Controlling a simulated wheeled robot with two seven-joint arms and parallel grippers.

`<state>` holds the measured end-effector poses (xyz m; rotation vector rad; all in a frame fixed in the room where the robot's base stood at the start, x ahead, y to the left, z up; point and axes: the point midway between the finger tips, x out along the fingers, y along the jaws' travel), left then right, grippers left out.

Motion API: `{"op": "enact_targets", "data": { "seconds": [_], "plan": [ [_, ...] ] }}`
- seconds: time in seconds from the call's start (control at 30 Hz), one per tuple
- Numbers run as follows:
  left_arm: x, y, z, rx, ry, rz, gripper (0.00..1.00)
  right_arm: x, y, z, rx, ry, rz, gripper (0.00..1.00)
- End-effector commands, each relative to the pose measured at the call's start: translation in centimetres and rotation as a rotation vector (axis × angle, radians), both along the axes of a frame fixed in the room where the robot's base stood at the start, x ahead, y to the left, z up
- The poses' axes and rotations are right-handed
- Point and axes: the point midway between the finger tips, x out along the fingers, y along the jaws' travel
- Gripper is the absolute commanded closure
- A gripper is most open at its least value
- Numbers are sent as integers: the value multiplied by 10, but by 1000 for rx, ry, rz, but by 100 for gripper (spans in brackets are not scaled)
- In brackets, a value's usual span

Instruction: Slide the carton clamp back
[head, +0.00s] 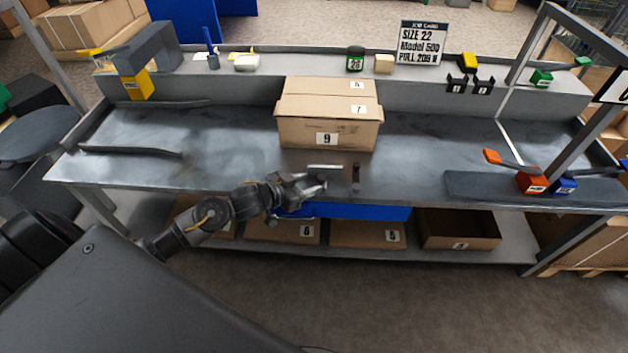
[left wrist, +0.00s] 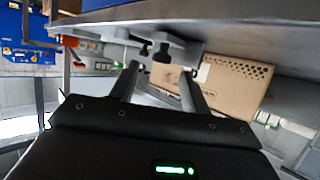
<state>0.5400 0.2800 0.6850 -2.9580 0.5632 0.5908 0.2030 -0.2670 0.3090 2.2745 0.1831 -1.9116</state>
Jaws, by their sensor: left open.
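The brown carton (head: 297,132) stands at the middle of the grey bench, with number labels on its faces. In front of it, near the bench's front edge, is what looks like the carton clamp: a pale bar (head: 325,167) and a dark upright piece (head: 356,178). In the left wrist view, a grey part with dark knobs (left wrist: 162,50) lies just beyond the fingertips, beside a brown carton (left wrist: 238,82). My left gripper (head: 318,184) is open at the bench's front edge, close to the pale bar. I cannot tell whether it touches the clamp. My right gripper is out of view.
Orange- and blue-handled tools (head: 533,184) sit at the bench's right end. A yellow-marked grey device (head: 138,84) stands at the left. A blue panel (head: 370,212) hangs below the front edge, above several shelf boxes. The bench top (head: 230,130) left of the carton is mostly clear.

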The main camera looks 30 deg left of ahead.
Motion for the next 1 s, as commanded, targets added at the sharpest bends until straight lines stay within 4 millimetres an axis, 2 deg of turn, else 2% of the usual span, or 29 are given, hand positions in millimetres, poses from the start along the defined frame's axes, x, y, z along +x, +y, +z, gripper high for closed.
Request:
{"op": "enact_targets", "data": {
  "seconds": [0.03,0.2,0.4,1.0],
  "plan": [
    [-11,4,5,2,2,-2,53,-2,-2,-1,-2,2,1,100],
    [-38,14,16,2,3,-3,53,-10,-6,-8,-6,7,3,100],
    [-56,21,24,1,3,-1,53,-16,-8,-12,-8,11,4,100],
    [-59,23,26,0,2,-1,53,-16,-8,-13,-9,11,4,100]
  ]
}}
